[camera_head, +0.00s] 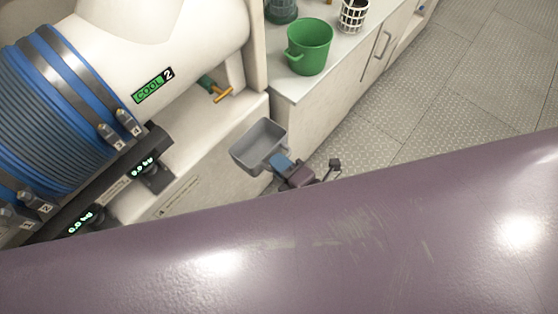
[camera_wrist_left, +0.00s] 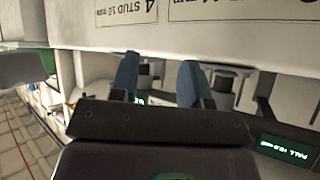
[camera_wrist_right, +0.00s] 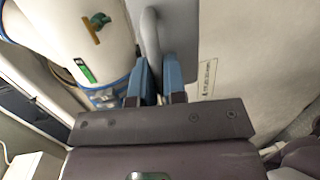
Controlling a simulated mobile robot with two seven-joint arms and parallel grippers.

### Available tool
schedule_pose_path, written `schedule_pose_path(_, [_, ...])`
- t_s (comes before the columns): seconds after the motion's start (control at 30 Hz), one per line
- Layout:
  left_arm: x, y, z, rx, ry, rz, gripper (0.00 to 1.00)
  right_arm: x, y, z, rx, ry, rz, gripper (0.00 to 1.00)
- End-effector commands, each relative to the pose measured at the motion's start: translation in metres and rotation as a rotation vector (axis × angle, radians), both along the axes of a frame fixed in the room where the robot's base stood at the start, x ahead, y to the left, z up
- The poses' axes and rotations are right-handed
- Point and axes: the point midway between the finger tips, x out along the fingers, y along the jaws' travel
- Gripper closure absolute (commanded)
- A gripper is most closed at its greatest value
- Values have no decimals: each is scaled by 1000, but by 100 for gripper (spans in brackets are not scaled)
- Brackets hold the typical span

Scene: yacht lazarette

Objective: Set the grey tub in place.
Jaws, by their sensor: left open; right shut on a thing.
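The grey tub (camera_head: 245,155) is an open, empty-looking rectangular tub in the head view, in front of the white bench and lower right of the tap. My right gripper (camera_head: 281,163) is shut on the tub's near right side. In the right wrist view, the grey tub (camera_wrist_right: 152,40) shows as a narrow edge between the blue fingers of my right gripper (camera_wrist_right: 157,82). Whether the tub touches anything below is unclear. My left gripper (camera_wrist_left: 157,80) is open and empty in the left wrist view, below a white printed panel (camera_wrist_left: 240,28). The head view does not show it.
A tap with a yellow handle (camera_head: 222,95) juts from below the white tank (camera_head: 170,45) marked COOL 2. Dark boxes with lit displays (camera_head: 143,166) stand left of the tub. A green bucket (camera_head: 310,48) and white basket (camera_head: 353,16) sit on the counter. Floor (camera_head: 440,110) is clear at right.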

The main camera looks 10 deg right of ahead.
Motion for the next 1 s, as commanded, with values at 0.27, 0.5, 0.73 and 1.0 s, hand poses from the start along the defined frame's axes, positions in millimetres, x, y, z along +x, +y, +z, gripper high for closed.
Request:
schedule_pose_path(0.27, [5,-4,-17,-2,10,-10,57,-3,0,-5,46,-54,-1,100])
schedule_pose_path(0.5, [6,-3,-16,2,8,-14,57,4,4,1,60,-86,0,100])
schedule_pose_path(0.73, [7,-1,-14,7,5,-18,57,15,12,1,60,-85,0,100])
schedule_pose_path(1.0, [5,-1,-15,6,10,-16,57,27,21,0,59,-84,1,100])
